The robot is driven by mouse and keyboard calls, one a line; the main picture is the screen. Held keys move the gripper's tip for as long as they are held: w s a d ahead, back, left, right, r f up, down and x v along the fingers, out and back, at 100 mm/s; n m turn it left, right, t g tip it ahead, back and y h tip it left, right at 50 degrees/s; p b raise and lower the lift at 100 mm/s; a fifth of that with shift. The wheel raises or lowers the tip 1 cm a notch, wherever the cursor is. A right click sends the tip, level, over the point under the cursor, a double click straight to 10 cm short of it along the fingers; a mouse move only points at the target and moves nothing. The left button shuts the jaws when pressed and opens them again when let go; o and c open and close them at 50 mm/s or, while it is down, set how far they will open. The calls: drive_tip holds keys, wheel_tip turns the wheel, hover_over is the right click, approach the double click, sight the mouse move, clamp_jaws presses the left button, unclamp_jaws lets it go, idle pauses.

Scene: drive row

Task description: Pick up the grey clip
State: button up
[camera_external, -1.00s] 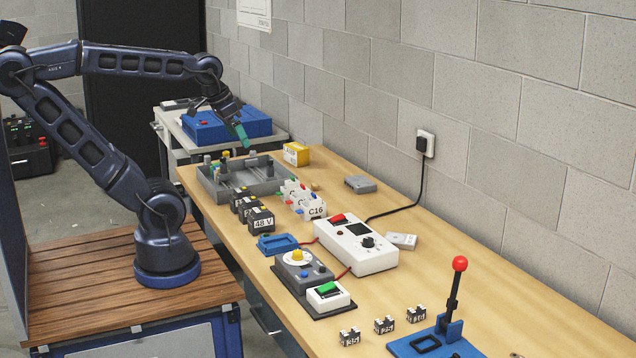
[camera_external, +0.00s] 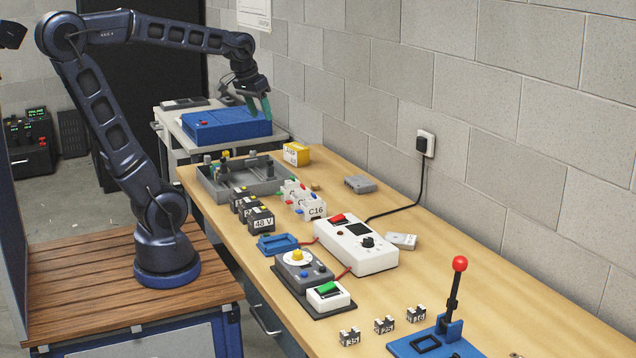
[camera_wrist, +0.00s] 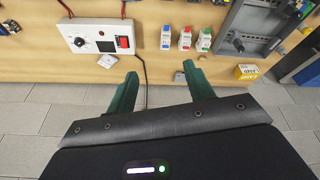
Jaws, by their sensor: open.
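I cannot single out the grey clip with certainty. A grey tray (camera_external: 207,188) at the far end of the bench holds several small upright pieces, some grey, too small to tell apart; it shows in the wrist view (camera_wrist: 228,30) at the top right, with a dark grey piece (camera_wrist: 238,45) inside. My gripper (camera_external: 260,106) is raised beyond the tray, in front of the blue case in the picture. Its green fingers (camera_wrist: 160,73) are apart with nothing between them.
A yellow box (camera_external: 297,154) stands beside the tray. White blocks (camera_external: 312,208), dark blocks (camera_external: 261,219) and a white meter (camera_external: 357,246) stand nearer. A blue case (camera_external: 215,126) sits on a side table. A black cable (camera_external: 408,209) runs to the wall socket. Bench near the wall is mostly clear.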

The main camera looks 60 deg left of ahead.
drive_tip(key=w+a+f+n+g, duration=0.1)
drive_tip(key=w+a+f+n, duration=0.3)
drive_tip(key=a, duration=0.7)
drive_tip(key=w+a+r+n, duration=0.1)
drive_tip(key=w+a, duration=0.4)
drive_tip(key=a, duration=0.5)
drive_tip(key=w+a+f+n+g, duration=0.1)
drive_tip(key=w+a+f+n, duration=0.3)
drive_tip(key=a, duration=0.7)
drive_tip(key=n+g, duration=0.2)
drive_tip(key=n, duration=0.4)
approach(207, 156)
drive_tip(key=shift+a+h, duration=0.3)
drive_tip(key=shift+a, duration=0.1)
drive_tip(key=shift+s+f, duration=0.1)
drive_tip(key=shift+f, duration=0.1)
wheel_tip(207, 156, down, 10)
drive_tip(key=shift+f, duration=0.15)
drive_tip(key=c, duration=1.1)
